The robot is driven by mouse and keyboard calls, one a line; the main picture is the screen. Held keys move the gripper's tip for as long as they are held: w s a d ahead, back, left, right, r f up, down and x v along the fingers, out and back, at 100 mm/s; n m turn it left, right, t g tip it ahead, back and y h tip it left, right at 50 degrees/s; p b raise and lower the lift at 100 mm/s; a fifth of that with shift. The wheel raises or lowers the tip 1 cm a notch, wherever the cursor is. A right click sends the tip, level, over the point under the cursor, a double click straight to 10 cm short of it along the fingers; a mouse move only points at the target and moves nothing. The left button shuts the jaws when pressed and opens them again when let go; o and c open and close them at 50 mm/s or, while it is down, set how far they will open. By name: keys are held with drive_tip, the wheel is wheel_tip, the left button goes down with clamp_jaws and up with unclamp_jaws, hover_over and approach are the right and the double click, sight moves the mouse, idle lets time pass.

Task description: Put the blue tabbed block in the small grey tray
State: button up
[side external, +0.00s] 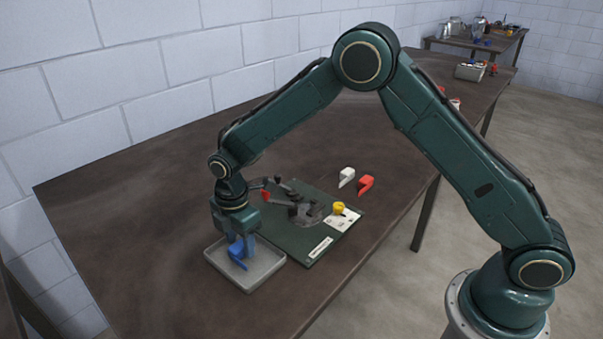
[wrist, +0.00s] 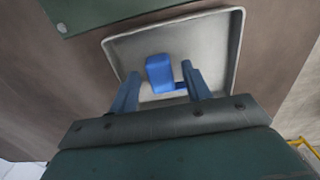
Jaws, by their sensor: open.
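The blue tabbed block (side external: 237,254) is in the small grey tray (side external: 273,273), in the side view. In the wrist view the block (wrist: 159,73) shows inside the tray (wrist: 222,50), between and just beyond the fingertips. My gripper (side external: 240,246) is low over the tray, pointing down. In the wrist view my gripper (wrist: 162,82) has its two blue fingers apart on either side of the block, with a gap on the left side. The block's tab reaches toward the right finger; whether it touches is unclear. Part of the block is hidden by the fingers in the side view.
Behind the tray a dark green board (side external: 283,252) carries a grey clamp fixture (side external: 305,212) with a red-tipped handle. A yellow block (side external: 340,208) sits on the board's white card. White (side external: 347,176) and red (side external: 366,184) blocks lie beyond. The table's front left is clear.

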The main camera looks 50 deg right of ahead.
sight(242, 244)
drive_tip(key=shift+r, duration=0.15)
wheel_tip(242, 244, up, 12)
idle(0.7)
idle(0.5)
drive_tip(key=s+d+r+m+t, duration=0.3)
drive_tip(key=s+d+r+m, duration=0.65)
drive_tip(key=s+r, duration=0.45)
drive_tip(key=s+d+m+t, duration=0.1)
drive_tip(key=s+d+m, duration=0.2)
drive_tip(key=s, duration=0.5)
drive_tip(key=s+d+m+t, duration=0.1)
drive_tip(key=s+d+m, duration=0.2)
drive_tip(key=s, duration=0.6)
drive_tip(key=shift+d+f+m+t, duration=0.15)
drive_tip(key=shift+f+m+t, duration=0.2)
drive_tip(key=shift+m, duration=0.9)
